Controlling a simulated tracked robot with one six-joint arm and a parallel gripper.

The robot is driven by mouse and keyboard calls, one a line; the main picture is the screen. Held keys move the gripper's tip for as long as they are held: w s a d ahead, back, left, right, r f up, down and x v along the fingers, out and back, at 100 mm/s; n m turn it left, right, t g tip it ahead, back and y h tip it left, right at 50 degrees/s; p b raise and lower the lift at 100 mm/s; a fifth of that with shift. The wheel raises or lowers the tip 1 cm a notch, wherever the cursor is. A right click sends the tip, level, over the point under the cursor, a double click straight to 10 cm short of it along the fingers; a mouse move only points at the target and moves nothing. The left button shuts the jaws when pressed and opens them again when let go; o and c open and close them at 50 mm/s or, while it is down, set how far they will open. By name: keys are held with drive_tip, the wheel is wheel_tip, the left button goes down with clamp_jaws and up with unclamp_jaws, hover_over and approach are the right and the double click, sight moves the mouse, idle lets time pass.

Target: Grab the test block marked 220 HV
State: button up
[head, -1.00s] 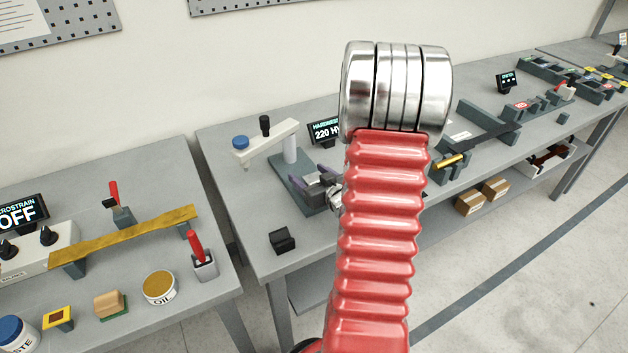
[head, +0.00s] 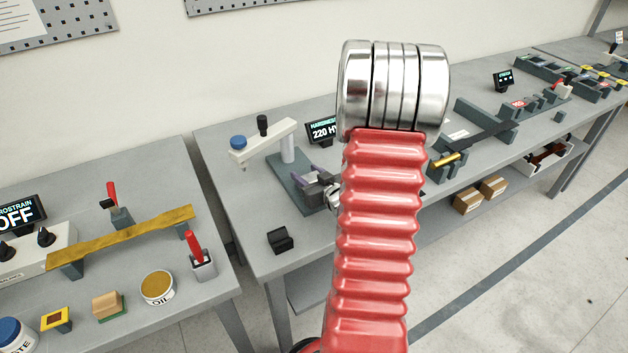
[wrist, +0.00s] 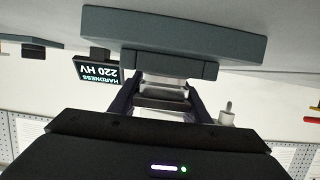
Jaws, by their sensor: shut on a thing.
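My gripper (head: 320,188) is at the right side of the hardness tester's dark base (head: 284,170) on the middle bench, partly hidden by my red arm. In the wrist view my gripper (wrist: 163,98) has its two dark fingers shut on a small silver-and-dark test block (wrist: 163,87). The block is close against the dark stepped base (wrist: 190,40); whether they touch is unclear. No marking on the block is readable. The display (head: 322,131) behind reads HARDNESS 220 HV, and it also shows upside down in the wrist view (wrist: 100,72).
The tester's white arm (head: 265,143) with a blue knob overhangs the base's left side. A small black block (head: 281,240) lies near the bench's front edge. A bench with a brass bar (head: 120,238) is at left.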

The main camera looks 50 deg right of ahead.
drive_tip(key=shift+r, duration=0.15)
drive_tip(key=shift+c, duration=0.5)
wheel_tip(320, 180, up, 10)
idle(0.3)
